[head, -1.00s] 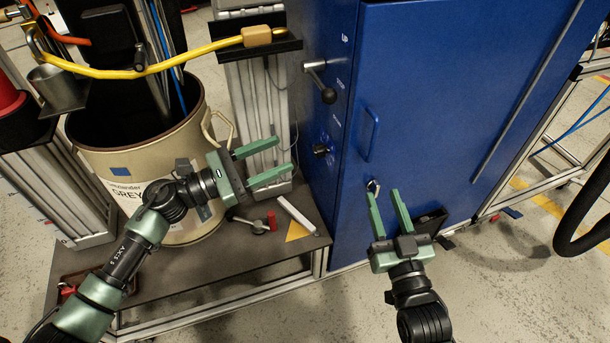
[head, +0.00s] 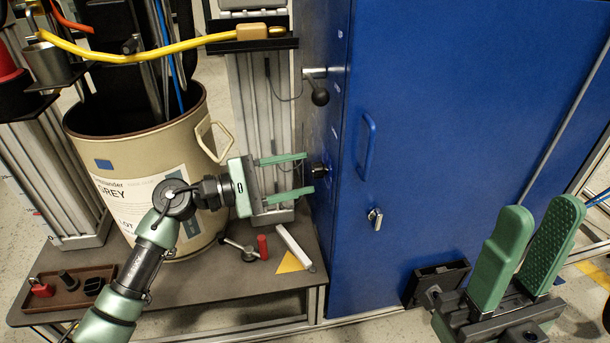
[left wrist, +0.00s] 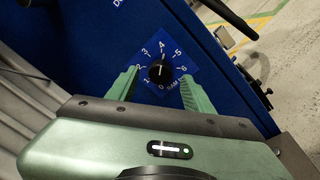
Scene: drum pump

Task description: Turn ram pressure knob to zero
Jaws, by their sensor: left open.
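The ram pressure knob (left wrist: 158,71) is a round black knob on a blue dial plate (left wrist: 165,54) with white numbers. Its white mark points up, near the 4. In the head view the knob (head: 319,171) shows side-on on the blue cabinet's left face. My left gripper (left wrist: 158,82) is open, with one finger on each side of the knob. I cannot tell whether either finger touches it. In the head view the left gripper (head: 310,174) has its fingertips close to the cabinet face. My right gripper (head: 548,222) is open and empty at the lower right, away from the knob.
The blue cabinet (head: 440,110) has a door handle (head: 366,145) and a key lock (head: 375,218). A black ball lever (head: 319,95) sticks out above the knob. A beige drum (head: 150,160) stands left. A tray (head: 70,290) and small tools lie on the bench.

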